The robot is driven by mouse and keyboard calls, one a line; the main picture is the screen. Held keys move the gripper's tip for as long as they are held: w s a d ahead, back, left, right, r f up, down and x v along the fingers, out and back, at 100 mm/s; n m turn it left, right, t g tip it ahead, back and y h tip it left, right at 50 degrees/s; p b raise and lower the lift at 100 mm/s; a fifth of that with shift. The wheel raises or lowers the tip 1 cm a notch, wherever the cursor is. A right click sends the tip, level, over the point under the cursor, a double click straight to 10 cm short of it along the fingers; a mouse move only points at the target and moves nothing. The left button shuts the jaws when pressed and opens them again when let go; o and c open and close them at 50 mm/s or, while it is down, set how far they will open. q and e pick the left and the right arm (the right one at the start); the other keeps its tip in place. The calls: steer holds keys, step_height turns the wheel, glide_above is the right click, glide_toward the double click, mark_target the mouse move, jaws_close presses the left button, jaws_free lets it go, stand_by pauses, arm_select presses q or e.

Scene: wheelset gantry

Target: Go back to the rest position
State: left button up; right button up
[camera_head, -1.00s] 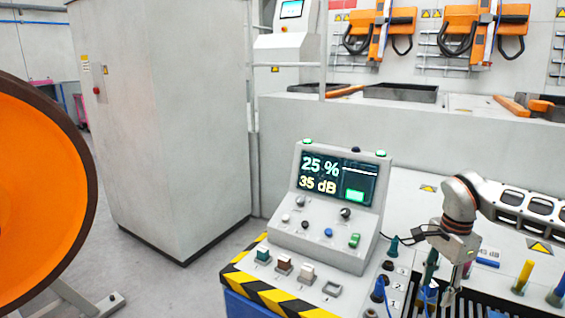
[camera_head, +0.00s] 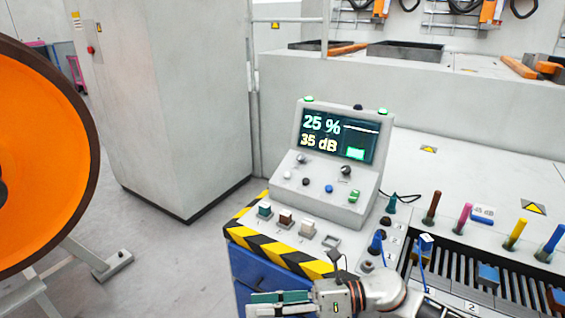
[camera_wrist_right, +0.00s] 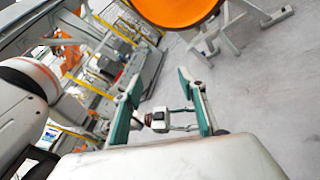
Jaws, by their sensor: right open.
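My right gripper (camera_head: 265,303) is at the bottom edge of the head view, with its green fingers pointing left. It is in front of the blue cabinet of the desk and below the striped edge. In the right wrist view my right gripper (camera_wrist_right: 160,88) shows its two green fingers spread apart, with nothing clearly held between them.
The console (camera_head: 330,170) reads 25 % and 35 dB. Coloured probes such as the pink one (camera_head: 463,218) stand on the desk at right. A large orange wheel (camera_head: 40,165) stands at left and a grey cabinet (camera_head: 185,110) behind. Floor (camera_head: 180,265) between wheel and desk is clear.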

steer(key=w+d+f+m+t+h, duration=0.25)
steer(key=d+f+m+t, duration=0.4)
steer(key=m, duration=0.85)
steer(key=w+d+f+m+t+h, duration=0.15)
steer(key=d+m+t+h, duration=0.25)
steer(key=m+t, duration=0.75)
steer(key=s+d+f+m+g+h, duration=0.3)
steer(key=s+d+f+m+h, duration=0.1)
steer(key=s+d+f+m, duration=0.2)
steer(key=s+d+f+m+g+h, duration=0.4)
steer(key=s+d+f+m, duration=0.3)
steer(key=f, duration=0.6)
steer(key=s+m, duration=0.2)
steer(key=shift+d+m, duration=0.3)
steer(key=shift+m, duration=0.05)
